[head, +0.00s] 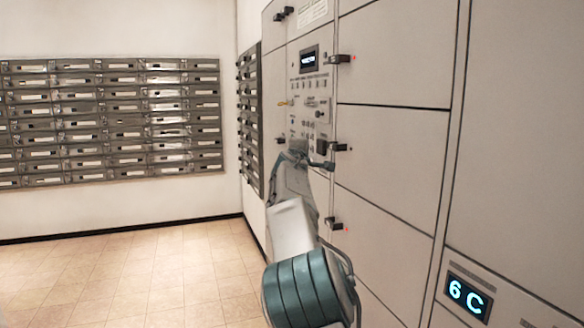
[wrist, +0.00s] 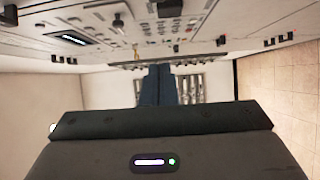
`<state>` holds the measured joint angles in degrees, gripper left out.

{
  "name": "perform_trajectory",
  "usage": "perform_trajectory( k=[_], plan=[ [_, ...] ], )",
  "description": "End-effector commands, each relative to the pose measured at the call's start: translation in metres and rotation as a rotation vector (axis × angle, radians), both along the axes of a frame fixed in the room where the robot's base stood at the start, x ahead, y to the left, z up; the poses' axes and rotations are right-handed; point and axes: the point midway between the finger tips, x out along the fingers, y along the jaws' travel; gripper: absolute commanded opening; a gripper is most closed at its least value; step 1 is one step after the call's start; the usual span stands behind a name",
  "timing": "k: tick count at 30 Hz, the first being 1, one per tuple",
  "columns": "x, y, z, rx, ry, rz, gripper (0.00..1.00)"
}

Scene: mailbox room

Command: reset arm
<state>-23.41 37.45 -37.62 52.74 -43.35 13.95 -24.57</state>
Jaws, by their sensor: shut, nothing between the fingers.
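My arm reaches forward along the locker wall in the head view. My gripper (head: 297,152) is near the control panel (head: 309,95) with its display and rows of small buttons. Whether it touches the panel cannot be told there. In the wrist view my gripper (wrist: 158,68) shows its two dark blue fingers side by side, shut with nothing between them. The control panel (wrist: 165,22) runs along the top of that view, apart from the fingers.
Large pale locker doors (head: 392,55) with dark latches fill the right side, close to my arm. A lit "6 C" display (head: 467,297) is at lower right. Metal mailboxes (head: 110,120) hang on the far wall. The tiled floor (head: 130,275) at left is clear.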

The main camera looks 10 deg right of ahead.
Motion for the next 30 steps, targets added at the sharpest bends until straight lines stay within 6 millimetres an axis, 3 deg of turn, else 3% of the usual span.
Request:
perform_trajectory(
  k=[5, 9, 13, 20, 30],
  plan=[
    [-0.031, -0.05, 0.013, 0.188, 0.047, -0.082, 0.0],
    [-0.08, -0.092, 0.009, 0.443, 0.124, -0.178, 0.0],
    [-0.133, -0.108, -0.001, 0.666, 0.204, -0.258, 0.0],
    [-0.242, -0.096, -0.02, 1.0, 0.365, -0.388, 0.0],
    [-0.426, -0.033, -0.047, 1.32, 0.625, -0.602, 0.0]
  ],
)
